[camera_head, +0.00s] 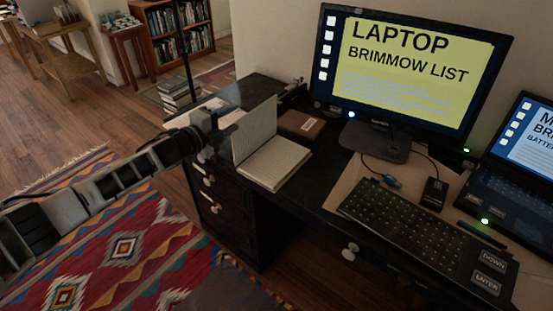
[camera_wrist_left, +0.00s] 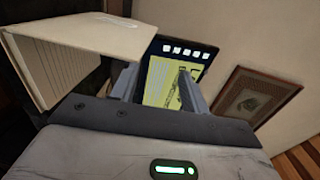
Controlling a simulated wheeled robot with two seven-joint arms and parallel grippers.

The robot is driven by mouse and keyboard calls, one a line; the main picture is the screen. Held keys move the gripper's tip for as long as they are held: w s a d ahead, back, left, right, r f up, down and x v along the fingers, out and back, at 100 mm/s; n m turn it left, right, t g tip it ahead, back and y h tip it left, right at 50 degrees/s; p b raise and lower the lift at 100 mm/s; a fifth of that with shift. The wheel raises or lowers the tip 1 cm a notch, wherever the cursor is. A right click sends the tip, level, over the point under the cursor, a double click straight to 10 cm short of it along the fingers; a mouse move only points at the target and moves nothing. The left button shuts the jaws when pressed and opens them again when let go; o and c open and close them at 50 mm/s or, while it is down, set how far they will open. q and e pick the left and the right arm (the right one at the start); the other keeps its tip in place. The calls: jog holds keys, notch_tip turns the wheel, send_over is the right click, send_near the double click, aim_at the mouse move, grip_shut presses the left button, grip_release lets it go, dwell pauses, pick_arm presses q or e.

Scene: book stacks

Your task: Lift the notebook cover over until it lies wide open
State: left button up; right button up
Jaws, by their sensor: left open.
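The notebook (camera_head: 273,166) lies on the dark desk with its lined pages facing up. Its cover (camera_head: 256,130) stands nearly upright along the left side of the pages. My left gripper (camera_head: 214,115) is just left of the cover in the head view, open and apparently holding nothing. In the left wrist view, the pale notebook (camera_wrist_left: 85,45) shows at the upper left, beside the two spread fingers (camera_wrist_left: 159,84). Whether a finger touches the cover cannot be told. My right gripper is not in view.
A monitor (camera_head: 412,68) stands behind the notebook. A small brown box (camera_head: 301,124) lies behind the pages. A keyboard (camera_head: 415,222) and a laptop (camera_head: 517,170) are to the right. Papers (camera_head: 205,112) lie at the desk's left end, near my gripper.

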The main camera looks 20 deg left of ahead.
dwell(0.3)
pick_arm(q)
jog(key=shift+w+a+b, duration=0.2)
jog(key=shift+a, duration=0.35)
jog(key=shift+w+a+b, duration=0.15)
jog(key=shift+a, duration=0.4)
jog(key=shift+r, duration=0.1)
dwell(0.3)
jog(key=s+a+r+p, duration=0.1)
jog(key=s+r, duration=0.3)
jog(key=r, duration=0.1)
jog(key=shift+s+a+r, duration=0.2)
jog(key=shift+s+a, duration=0.05)
jog(key=shift+s, duration=0.15)
dwell(1.0)
